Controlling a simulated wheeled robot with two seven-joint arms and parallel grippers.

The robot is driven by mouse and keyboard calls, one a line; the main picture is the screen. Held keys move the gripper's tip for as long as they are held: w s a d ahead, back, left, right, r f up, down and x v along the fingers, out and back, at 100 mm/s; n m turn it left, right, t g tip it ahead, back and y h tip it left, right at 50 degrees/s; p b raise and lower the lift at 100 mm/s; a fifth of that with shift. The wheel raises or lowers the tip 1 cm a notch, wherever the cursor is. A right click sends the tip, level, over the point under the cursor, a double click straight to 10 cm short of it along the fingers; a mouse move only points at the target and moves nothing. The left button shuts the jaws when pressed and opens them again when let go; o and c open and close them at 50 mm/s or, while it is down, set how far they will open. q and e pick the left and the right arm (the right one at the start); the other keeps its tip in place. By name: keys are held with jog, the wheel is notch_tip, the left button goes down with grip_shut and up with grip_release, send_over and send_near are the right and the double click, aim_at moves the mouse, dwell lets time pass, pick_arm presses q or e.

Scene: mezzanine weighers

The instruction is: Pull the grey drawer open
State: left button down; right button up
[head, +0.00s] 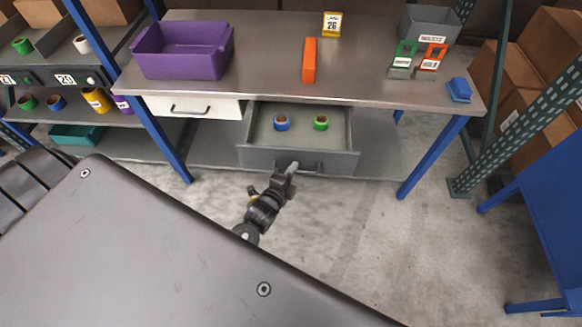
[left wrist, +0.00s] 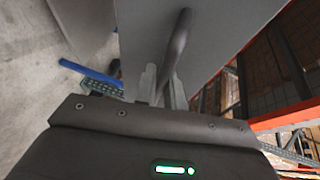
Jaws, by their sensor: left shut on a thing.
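The grey drawer (head: 258,157) under the workbench is pulled well out, and its inside shows in the head view. My left gripper (head: 291,168) is at the drawer front, shut on the drawer's bar handle (head: 313,167). In the left wrist view the fingers (left wrist: 160,84) close around the dark handle (left wrist: 178,40), with the grey drawer front (left wrist: 140,30) behind. My right gripper is in neither view.
A white drawer (head: 218,106) beside it is shut. The bench top (head: 265,78) holds a purple bin (head: 183,52), an orange block (head: 309,62) and a blue object (head: 459,90). Blue bench legs (head: 432,157) stand either side. The floor (head: 365,240) in front is clear to the right.

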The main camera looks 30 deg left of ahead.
pick_arm(q)
jog(key=c, duration=1.8)
grip_release()
jog(key=shift+s, duration=0.1)
jog(key=s, duration=0.3)
jog(key=s+r, duration=0.1)
jog(key=s, duration=0.3)
jog(key=s+r, duration=0.1)
jog(key=s, duration=0.2)
jog(key=shift+s, duration=0.25)
